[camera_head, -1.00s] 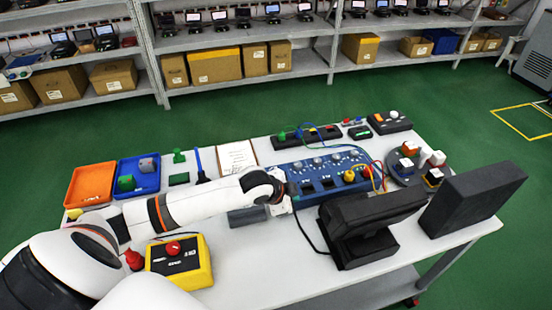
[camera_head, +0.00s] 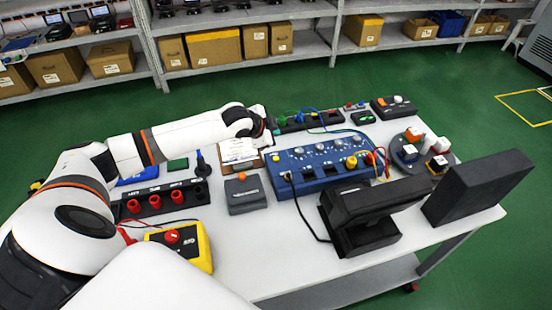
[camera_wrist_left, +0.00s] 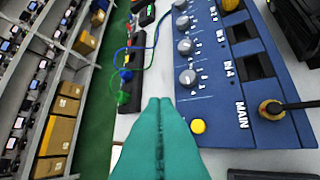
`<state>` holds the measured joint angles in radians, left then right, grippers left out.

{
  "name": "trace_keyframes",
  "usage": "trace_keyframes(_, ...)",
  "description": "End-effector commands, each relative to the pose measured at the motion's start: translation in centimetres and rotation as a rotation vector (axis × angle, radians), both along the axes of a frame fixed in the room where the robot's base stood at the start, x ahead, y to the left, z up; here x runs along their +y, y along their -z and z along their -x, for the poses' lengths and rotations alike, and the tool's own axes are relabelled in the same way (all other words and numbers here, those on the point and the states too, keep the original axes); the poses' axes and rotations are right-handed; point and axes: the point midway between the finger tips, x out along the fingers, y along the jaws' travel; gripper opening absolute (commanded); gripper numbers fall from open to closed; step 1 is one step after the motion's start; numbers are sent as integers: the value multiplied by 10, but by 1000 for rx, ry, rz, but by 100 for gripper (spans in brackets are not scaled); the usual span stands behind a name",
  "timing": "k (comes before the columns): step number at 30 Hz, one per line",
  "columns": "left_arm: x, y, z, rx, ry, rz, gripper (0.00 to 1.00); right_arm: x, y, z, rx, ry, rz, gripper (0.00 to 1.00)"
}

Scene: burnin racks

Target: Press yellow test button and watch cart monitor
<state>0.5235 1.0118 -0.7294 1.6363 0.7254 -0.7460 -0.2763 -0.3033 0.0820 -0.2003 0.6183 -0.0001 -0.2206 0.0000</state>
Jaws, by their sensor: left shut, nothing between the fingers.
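A blue test panel (camera_head: 318,168) with knobs and dark slots lies on the white cart top (camera_head: 262,262). A small yellow button (camera_head: 276,157) sits at its left end, and a larger yellow knob (camera_head: 351,161) toward its right. The small yellow button (camera_wrist_left: 198,126) is just right of my fingertips in the left wrist view. My left gripper (camera_head: 267,128) is at the panel's far left corner; its teal fingers (camera_wrist_left: 158,103) are shut and empty. I cannot tell its height. A black monitor (camera_head: 365,218) stands in front with its screen hidden. My right gripper is not in view.
A grey box with an orange button (camera_head: 245,194), a black block with red sockets (camera_head: 153,204) and a yellow device (camera_head: 199,248) are left of the panel. A black slab (camera_head: 480,188) stands at right. Cables cross the panel's far side.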

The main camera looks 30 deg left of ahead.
Motion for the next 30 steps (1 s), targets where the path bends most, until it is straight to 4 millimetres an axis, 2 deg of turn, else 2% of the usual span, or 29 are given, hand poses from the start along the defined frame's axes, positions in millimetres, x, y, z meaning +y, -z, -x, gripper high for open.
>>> trace_keyframes(15,0,63,0,0,1,-1,0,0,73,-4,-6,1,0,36)
trace_keyframes(22,0,81,0,1,1,0,0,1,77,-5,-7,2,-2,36)
trace_keyframes(30,0,84,0,0,0,0,0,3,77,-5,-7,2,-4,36)
